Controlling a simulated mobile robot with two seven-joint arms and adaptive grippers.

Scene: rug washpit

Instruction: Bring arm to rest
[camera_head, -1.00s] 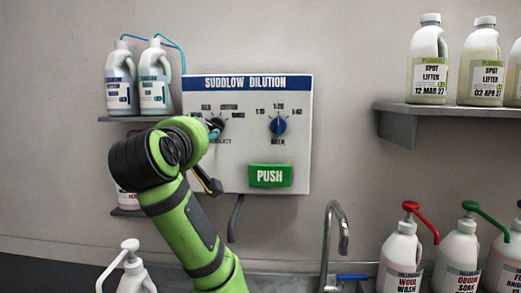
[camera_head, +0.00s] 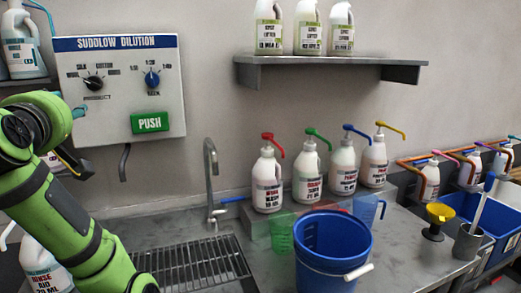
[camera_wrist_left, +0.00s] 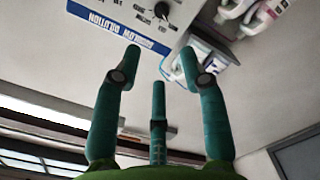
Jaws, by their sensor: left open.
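My left gripper (camera_head: 76,112) is mostly hidden behind its own green arm in the head view; a teal fingertip shows in front of the left part of the white dilution panel (camera_head: 118,104). In the left wrist view the gripper's teal fingers (camera_wrist_left: 159,56) are spread open with nothing between them. That view shows the panel (camera_wrist_left: 128,22) upside down beyond the fingertips. The black product knob (camera_head: 93,83) is above and right of the fingertip, apart from it in the picture. My right gripper is not in view.
Pump bottles (camera_head: 268,182) line the counter, with a blue bucket (camera_head: 333,250) in front. A shelf (camera_head: 330,72) holds bottles above. A rinse bottle (camera_head: 45,268) stands near my arm.

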